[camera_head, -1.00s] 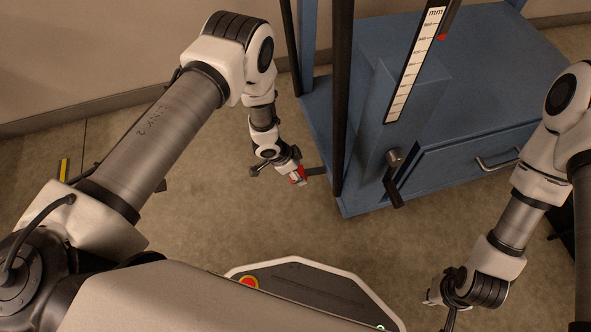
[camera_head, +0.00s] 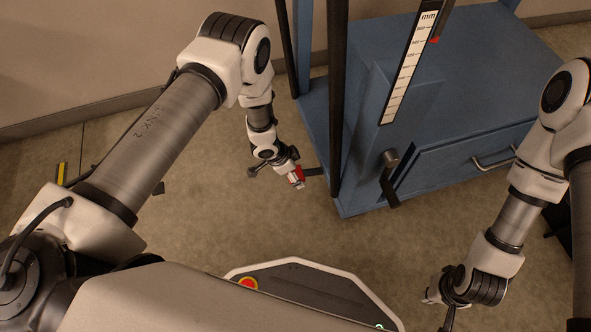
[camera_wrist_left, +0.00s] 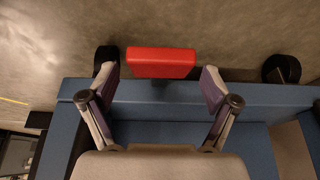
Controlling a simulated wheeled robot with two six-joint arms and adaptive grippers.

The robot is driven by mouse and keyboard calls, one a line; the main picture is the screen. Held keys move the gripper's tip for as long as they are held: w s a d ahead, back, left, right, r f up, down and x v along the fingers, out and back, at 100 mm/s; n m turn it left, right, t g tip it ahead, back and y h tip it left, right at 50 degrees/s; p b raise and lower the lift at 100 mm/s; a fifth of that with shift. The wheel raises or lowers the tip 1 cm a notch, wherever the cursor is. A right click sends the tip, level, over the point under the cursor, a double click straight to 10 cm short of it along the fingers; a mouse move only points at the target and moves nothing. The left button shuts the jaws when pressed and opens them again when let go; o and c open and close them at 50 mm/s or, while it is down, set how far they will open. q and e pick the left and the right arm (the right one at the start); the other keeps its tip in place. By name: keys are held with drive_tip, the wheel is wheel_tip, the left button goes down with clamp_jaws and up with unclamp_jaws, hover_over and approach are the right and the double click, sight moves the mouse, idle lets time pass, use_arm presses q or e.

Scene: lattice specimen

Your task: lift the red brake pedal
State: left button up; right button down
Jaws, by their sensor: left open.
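The red brake pedal (camera_wrist_left: 162,63) shows in the left wrist view as a red block just beyond my left gripper (camera_wrist_left: 160,82). The two fingers stand apart, one toward each side of the pedal, and nothing is held between them. In the head view the pedal (camera_head: 296,174) is a small red patch on a dark lever at the foot of the blue machine (camera_head: 425,140), partly hidden by my left gripper (camera_head: 295,180). My right gripper (camera_head: 447,308) hangs at the lower right, away from the pedal; its fingers are too unclear to judge.
A crank handle (camera_head: 389,178) and a drawer handle (camera_head: 494,160) stick out from the blue machine. Dark upright posts (camera_head: 337,100) rise close to my left gripper. Bare floor (camera_head: 230,220) lies left of the machine.

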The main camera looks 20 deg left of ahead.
use_arm(q)
drive_tip(key=v, duration=1.2)
drive_tip(key=shift+w, duration=0.1)
idle(0.8)
